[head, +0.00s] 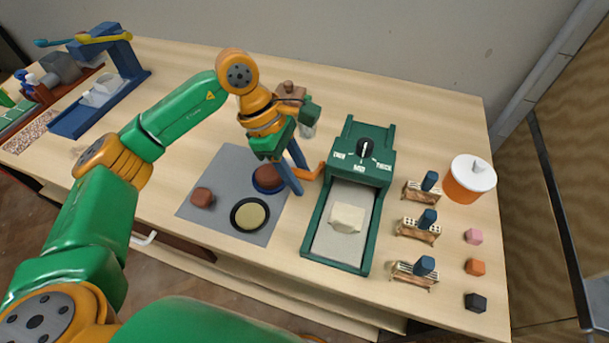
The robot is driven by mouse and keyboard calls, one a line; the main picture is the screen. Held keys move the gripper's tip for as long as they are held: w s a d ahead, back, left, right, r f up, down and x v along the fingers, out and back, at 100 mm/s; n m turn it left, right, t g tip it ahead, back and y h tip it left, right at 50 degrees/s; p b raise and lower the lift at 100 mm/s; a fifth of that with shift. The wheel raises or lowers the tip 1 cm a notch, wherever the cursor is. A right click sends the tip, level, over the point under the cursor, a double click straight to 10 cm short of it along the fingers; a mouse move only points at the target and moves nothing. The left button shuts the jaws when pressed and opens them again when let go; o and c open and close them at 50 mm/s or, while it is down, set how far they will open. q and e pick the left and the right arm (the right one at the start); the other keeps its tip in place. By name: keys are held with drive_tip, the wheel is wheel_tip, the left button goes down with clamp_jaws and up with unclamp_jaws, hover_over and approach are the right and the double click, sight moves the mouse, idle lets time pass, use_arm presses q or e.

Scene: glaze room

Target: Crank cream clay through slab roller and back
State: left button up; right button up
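The green slab roller (382,177) stands right of centre, with a dial marked in several settings on its top. A cream clay block (346,218) lies on its pale bed, in front of the roller housing, and looks thick and lumpy. An orange crank (314,173) sticks out from the roller's left side. My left gripper (303,180) reaches down at that crank, its two blue fingers apart with the crank's end at or between their tips. Whether they press on it I cannot tell. My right gripper is out of view.
A grey mat (213,176) left of the roller holds brown clay and round dishes. Several stamps with blue handles, small coloured blocks and an orange jar with a white lid (473,173) line the right side. A blue press (85,112) stands far left.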

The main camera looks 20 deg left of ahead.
use_arm(q)
drive_tip(key=shift+w, duration=0.25)
drive_tip(key=shift+r+p, duration=0.3)
drive_tip(key=shift+r, duration=0.1)
wheel_tip(320, 180, up, 6)
drive_tip(key=p, duration=0.4)
drive_tip(key=shift+r, duration=0.25)
drive_tip(key=shift+f, duration=0.15)
